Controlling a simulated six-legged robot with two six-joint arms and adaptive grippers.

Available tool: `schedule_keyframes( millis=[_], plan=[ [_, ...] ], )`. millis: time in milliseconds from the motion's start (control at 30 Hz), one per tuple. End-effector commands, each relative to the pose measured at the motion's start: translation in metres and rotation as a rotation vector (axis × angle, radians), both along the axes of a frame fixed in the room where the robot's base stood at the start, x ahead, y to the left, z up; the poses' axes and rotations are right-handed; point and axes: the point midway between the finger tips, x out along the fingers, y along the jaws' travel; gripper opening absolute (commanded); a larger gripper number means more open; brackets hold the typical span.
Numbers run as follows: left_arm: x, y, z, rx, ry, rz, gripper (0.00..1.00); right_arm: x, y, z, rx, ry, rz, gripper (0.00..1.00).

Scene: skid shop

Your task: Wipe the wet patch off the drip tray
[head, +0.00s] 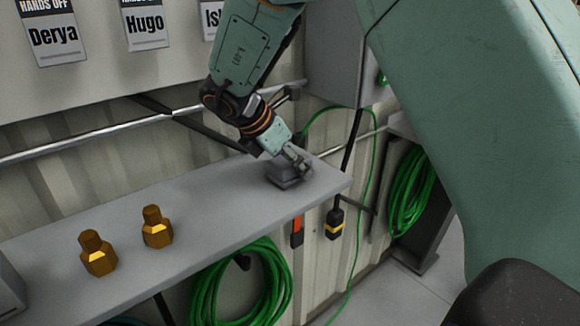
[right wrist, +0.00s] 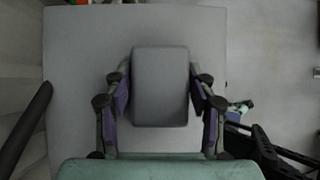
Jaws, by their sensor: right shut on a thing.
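My right gripper (head: 298,158) is low over the right end of a grey shelf. It is shut on a dark grey block (head: 284,178), which rests on or just above the shelf; I cannot tell which. In the right wrist view the block (right wrist: 160,87) sits between the two fingers, which press on its left and right sides. I cannot make out a drip tray or a wet patch in either view. My left gripper is not in view.
The grey shelf (head: 205,218) holds two brass fittings, one nearer (head: 97,258) and one farther (head: 157,232). A rail (head: 80,142) runs along the wall behind. Green hose coils (head: 240,290) hang below the shelf's front edge. Shelf between fittings and block is clear.

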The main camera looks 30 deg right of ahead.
Motion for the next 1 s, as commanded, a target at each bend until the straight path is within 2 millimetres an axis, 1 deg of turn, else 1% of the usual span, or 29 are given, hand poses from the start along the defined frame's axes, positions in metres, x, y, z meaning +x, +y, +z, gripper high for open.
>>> schedule_keyframes(
  millis=[67,800,1000],
  plan=[
    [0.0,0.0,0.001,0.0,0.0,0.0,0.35,-0.001,0.0,0.002,0.0,0.0,0.0,0.28],
    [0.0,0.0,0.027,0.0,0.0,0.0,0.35,-0.027,-0.002,0.045,0.0,0.0,0.0,0.28],
    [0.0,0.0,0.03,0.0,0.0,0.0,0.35,-0.03,-0.003,0.051,0.0,-0.001,-0.001,0.28]
  ],
)
